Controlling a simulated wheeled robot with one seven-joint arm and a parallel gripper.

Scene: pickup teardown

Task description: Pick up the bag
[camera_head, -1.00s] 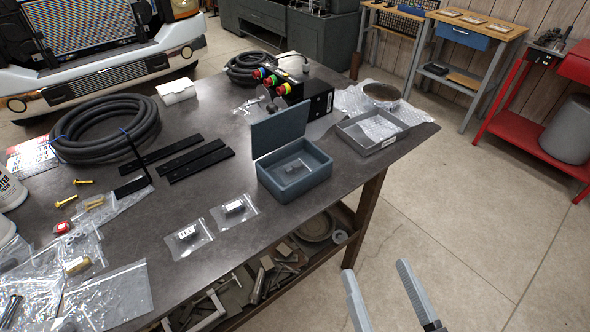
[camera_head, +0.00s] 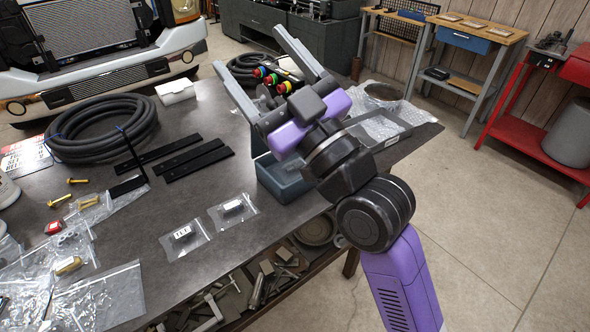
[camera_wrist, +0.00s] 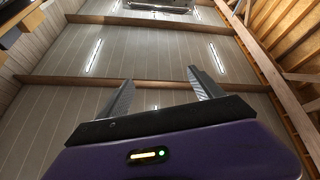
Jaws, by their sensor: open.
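Several clear plastic bags lie on the dark table. Two small zip bags with dark labelled parts inside lie near the front edge: one front bag (camera_head: 186,240) and one closer to the box (camera_head: 233,211). A larger clear bag (camera_head: 105,298) lies at the lower left, among other clear bags with small hardware. I cannot tell which bag the task means. My gripper (camera_head: 248,46) is open and empty, raised above the table's far right part and pointing up and away. In the wrist view, its open fingers (camera_wrist: 160,78) frame only the ceiling.
A blue-grey box (camera_head: 285,182) is partly hidden behind my arm. Black strips (camera_head: 195,160) and a coiled hose (camera_head: 102,128) lie left of centre.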

